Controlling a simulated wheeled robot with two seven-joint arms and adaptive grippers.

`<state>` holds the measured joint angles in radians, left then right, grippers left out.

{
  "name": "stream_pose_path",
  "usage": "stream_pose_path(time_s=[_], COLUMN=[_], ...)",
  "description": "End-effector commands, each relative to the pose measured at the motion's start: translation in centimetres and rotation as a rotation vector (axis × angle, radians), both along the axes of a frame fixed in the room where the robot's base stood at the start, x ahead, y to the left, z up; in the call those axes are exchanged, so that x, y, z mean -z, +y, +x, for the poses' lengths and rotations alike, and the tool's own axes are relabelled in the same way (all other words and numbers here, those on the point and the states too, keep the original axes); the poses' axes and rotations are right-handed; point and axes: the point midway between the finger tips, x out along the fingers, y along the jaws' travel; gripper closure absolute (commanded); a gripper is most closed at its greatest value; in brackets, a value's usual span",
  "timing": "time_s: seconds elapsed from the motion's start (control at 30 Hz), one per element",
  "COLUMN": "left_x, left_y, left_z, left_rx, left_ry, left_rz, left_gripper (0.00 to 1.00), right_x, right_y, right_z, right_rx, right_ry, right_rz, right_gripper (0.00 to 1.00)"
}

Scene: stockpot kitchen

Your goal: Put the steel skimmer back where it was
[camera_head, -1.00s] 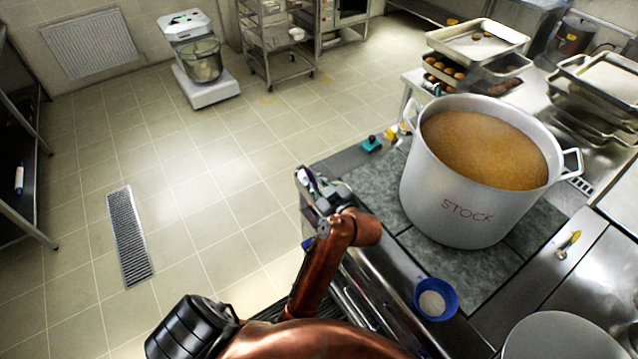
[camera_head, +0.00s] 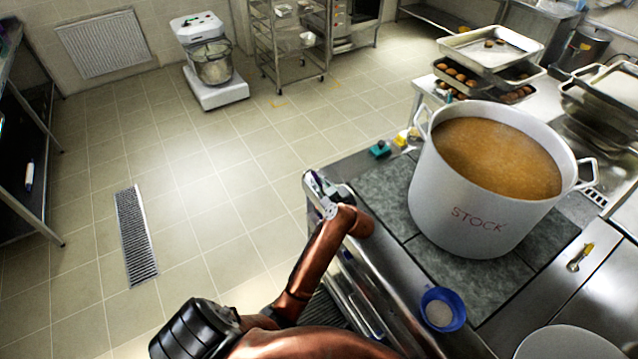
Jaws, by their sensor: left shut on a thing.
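My left gripper (camera_head: 322,193) is at the near-left corner of the cooking range, at its front edge, with my copper arm bent behind it. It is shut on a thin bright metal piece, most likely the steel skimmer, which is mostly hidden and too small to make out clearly. The large stockpot (camera_head: 462,222), marked STOCK and full of brown broth, stands upright on the grey hob plates to the right of the gripper, apart from it. My right gripper is not in view.
A blue bowl with white contents (camera_head: 442,309) sits near the range's front edge. A spoon with a yellow handle (camera_head: 579,257) lies on the steel top at right. A teal item (camera_head: 380,149) sits by the back-left edge. Stacked trays (camera_head: 490,45) stand behind.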

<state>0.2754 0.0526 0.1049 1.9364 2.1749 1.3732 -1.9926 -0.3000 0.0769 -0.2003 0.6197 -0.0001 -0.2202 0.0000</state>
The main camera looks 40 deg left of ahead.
Motion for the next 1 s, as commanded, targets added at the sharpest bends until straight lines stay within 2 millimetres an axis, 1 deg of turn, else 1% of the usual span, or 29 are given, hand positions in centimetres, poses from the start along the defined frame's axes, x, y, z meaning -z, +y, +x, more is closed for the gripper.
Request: stream_pose_path(time_s=[0.33,0.37,0.6,0.93,1.0], left_x=[0.27,0.34,0.34,0.13,-0.07], left_y=[-0.01,-0.01,-0.02,-0.07,-0.7], left_z=[0.02,0.02,0.02,0.02,-0.28], left_rx=[0.0,0.0,0.0,0.001,0.002], left_ry=[-0.002,-0.002,-0.002,-0.003,-0.003], left_rz=[0.001,0.001,0.001,0.0,0.0], left_gripper=[1.0,0.87,0.71,0.71,0.71], right_x=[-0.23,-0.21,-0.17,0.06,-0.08], right_y=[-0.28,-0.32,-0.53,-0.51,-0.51], right_z=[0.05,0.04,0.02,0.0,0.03], right_rx=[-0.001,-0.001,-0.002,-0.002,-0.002], right_ry=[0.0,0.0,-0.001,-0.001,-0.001], right_rz=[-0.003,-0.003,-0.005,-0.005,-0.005], right_gripper=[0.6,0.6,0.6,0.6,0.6])
